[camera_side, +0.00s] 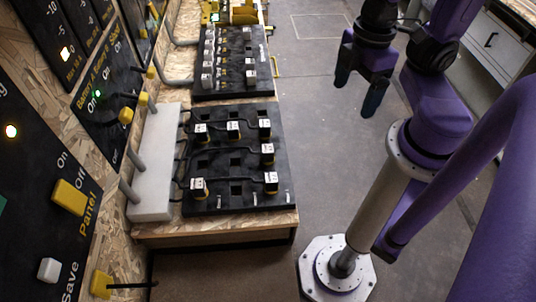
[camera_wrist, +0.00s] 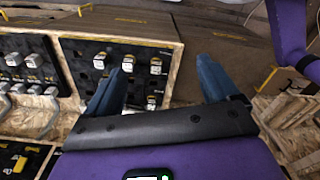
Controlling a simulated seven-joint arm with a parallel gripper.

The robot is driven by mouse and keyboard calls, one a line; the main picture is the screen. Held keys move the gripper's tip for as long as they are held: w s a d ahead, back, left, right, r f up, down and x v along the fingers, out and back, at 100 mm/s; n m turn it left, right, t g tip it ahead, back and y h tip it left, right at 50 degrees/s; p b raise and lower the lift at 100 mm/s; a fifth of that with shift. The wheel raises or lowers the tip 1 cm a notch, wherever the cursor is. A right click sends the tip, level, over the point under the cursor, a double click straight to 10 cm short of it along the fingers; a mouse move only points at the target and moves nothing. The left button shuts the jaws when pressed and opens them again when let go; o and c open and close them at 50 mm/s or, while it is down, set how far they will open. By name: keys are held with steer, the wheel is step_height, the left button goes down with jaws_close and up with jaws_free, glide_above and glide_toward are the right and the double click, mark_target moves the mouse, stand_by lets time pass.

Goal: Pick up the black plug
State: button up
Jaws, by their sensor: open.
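Several black plugs with white labelled tops, such as this one (camera_side: 233,129), sit on a black board (camera_side: 215,165) with square holes in the side view. Some have cables running left to a white strip (camera_side: 152,165). I cannot tell which plug the task means. My gripper (camera_side: 358,92) hangs in the air over the floor, right of the board and apart from the plugs. Its two dark blue fingers are spread with nothing between them. In the wrist view, my gripper (camera_wrist: 166,68) shows open, with plugs, such as this one (camera_wrist: 155,66), beyond the fingers.
A second black board (camera_side: 232,62) with white and grey pieces lies behind the first on the wooden bench (camera_side: 225,225). An upright panel (camera_side: 75,150) with yellow switches and pegs stands at left. A drawer cabinet (camera_side: 495,45) is at far right. The floor between is clear.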

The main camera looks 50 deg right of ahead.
steer(key=shift+c, duration=1.2)
steer(key=n, duration=1.4)
glide_above(268, 148)
step_height(268, 148, down, 11)
steer(key=f, duration=1.1)
steer(key=shift+w+a+f, duration=0.15)
steer(key=shift+a+f, duration=0.1)
steer(key=shift+f, duration=0.15)
steer(key=shift+s+d+f, duration=0.1)
steer(key=shift+d+f, duration=0.05)
steer(key=shift+f, duration=0.75)
steer(key=shift+s+d+f, duration=0.1)
steer(key=shift+f, duration=1.6)
